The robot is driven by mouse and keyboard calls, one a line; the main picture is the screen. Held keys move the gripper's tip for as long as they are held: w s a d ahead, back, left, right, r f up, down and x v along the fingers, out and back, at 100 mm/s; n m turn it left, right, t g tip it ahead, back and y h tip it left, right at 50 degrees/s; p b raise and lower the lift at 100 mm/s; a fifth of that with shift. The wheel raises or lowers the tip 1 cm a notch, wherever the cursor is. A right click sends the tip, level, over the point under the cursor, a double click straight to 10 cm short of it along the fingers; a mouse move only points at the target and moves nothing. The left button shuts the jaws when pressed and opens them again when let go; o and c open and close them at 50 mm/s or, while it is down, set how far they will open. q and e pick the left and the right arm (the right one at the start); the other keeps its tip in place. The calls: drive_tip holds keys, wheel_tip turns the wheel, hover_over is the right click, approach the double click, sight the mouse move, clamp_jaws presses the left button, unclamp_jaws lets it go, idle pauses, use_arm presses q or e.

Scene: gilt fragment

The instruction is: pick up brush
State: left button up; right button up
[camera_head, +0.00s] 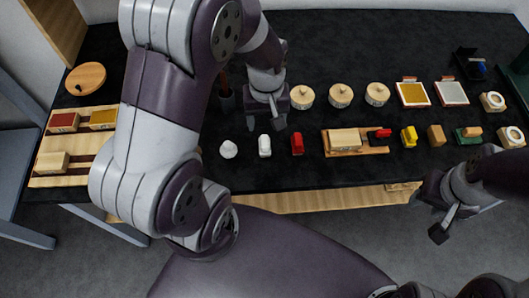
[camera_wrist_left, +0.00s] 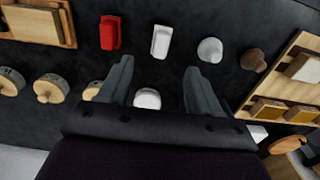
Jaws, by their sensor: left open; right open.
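No brush can be made out with certainty. My left gripper (camera_head: 268,118) points down over the black table, right of that cup. In the left wrist view the left gripper (camera_wrist_left: 158,72) is open, with a small white round piece (camera_wrist_left: 147,98) showing between its fingers. My right gripper (camera_head: 444,216) is open and empty, off the table's front edge at the right.
A white knob (camera_head: 228,149), a white block (camera_head: 264,146) and a red block (camera_head: 297,143) line the front. Round lidded boxes (camera_head: 340,95) stand behind. A brown knob (camera_wrist_left: 253,60) shows in the wrist view. A wooden tray (camera_head: 82,144) lies left.

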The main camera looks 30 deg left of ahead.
use_arm(q)
hover_over(265, 141)
drive_tip(key=w, duration=0.1)
drive_tip(key=f, duration=0.4)
drive_tip(key=shift+w+a+f, duration=0.15)
drive_tip(key=shift+a+f, duration=0.05)
drive_tip(key=shift+f, duration=0.15)
drive_tip(key=s+f, duration=0.1)
drive_tip(key=f, duration=0.1)
drive_tip(key=shift+s+d+f+p, duration=0.3)
drive_tip(key=shift+s+d+f, duration=0.05)
drive_tip(key=f, duration=0.3)
drive_tip(key=shift+w+a, duration=0.25)
drive_tip(key=shift+w+f, duration=0.2)
drive_tip(key=shift+f, duration=0.1)
drive_tip(key=shift+s+r, duration=0.1)
drive_tip(key=shift+s, duration=0.05)
drive_tip(key=shift+s+d, duration=0.1)
drive_tip(key=c, duration=1)
drive_tip(key=shift+c, duration=0.7)
use_arm(e)
drive_tip(key=shift+w+a+r, duration=0.1)
drive_tip(key=shift+w+r, duration=0.15)
drive_tip(key=shift+w, duration=0.05)
